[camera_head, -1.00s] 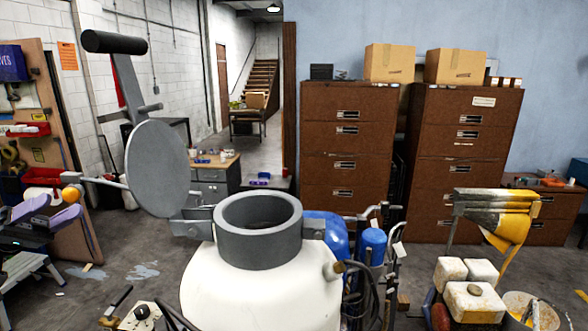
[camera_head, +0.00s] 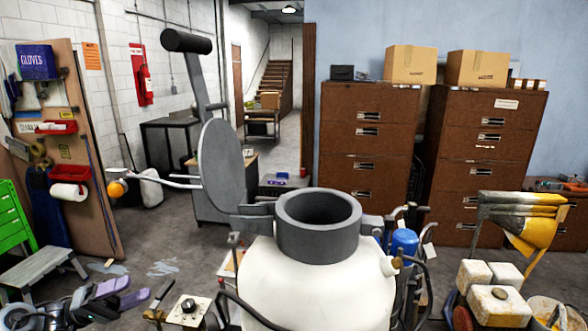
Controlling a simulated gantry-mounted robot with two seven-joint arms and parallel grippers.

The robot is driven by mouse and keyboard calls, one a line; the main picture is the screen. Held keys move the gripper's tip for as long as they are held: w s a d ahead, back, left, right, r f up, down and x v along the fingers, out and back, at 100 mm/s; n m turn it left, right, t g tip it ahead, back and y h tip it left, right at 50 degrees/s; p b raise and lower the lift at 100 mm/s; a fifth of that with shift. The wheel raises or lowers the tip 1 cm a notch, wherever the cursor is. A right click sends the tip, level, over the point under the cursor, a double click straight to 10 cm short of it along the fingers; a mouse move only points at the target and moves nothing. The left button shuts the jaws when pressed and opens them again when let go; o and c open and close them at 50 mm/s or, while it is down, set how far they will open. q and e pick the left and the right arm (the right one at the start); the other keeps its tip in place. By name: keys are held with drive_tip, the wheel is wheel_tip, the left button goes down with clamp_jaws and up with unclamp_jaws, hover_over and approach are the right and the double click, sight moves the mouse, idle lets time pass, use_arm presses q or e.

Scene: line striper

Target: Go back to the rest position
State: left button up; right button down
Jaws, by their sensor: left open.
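A white tank (camera_head: 315,280) with a dark grey open neck (camera_head: 320,232) stands in the middle. Its round grey lid (camera_head: 220,165) is swung up at the left of the neck, with a dark handle bar (camera_head: 186,42) on top. A thin rod from the lid ends in an orange knob (camera_head: 117,188). My left gripper (camera_head: 122,292), with purple fingers, is at the bottom left, below the knob and apart from it. It is open, with nothing seen between its fingers. My right gripper is not in view.
A grey step stool (camera_head: 42,265) and green drawers (camera_head: 15,222) stand at the left. A black-knobbed control plate (camera_head: 188,308) is right of my left gripper. A yellow-smeared machine part and white containers (camera_head: 490,275) stand at the right. Brown cabinets (camera_head: 365,145) line the back.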

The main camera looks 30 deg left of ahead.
use_arm(q)
drive_tip(key=d+f+n+y, duration=0.2)
drive_tip(key=d+f+y, duration=0.1)
drive_tip(key=d+f, duration=1.6)
drive_tip(key=s+d+f+m+g+y, duration=0.1)
drive_tip(key=d+f+y, duration=0.2)
drive_tip(key=d+f, duration=0.3)
drive_tip(key=s+d+f+m+y, duration=0.1)
drive_tip(key=d+f+y, duration=0.3)
drive_tip(key=d, duration=0.5)
drive_tip(key=s+a+m+g+y, duration=0.1)
drive_tip(key=s+m+g+y, duration=0.55)
drive_tip(key=s+g, duration=0.5)
wheel_tip(320, 180, up, 13)
drive_tip(key=s+t+p, duration=0.1)
drive_tip(key=t+p, duration=0.1)
drive_tip(key=p, duration=1.1)
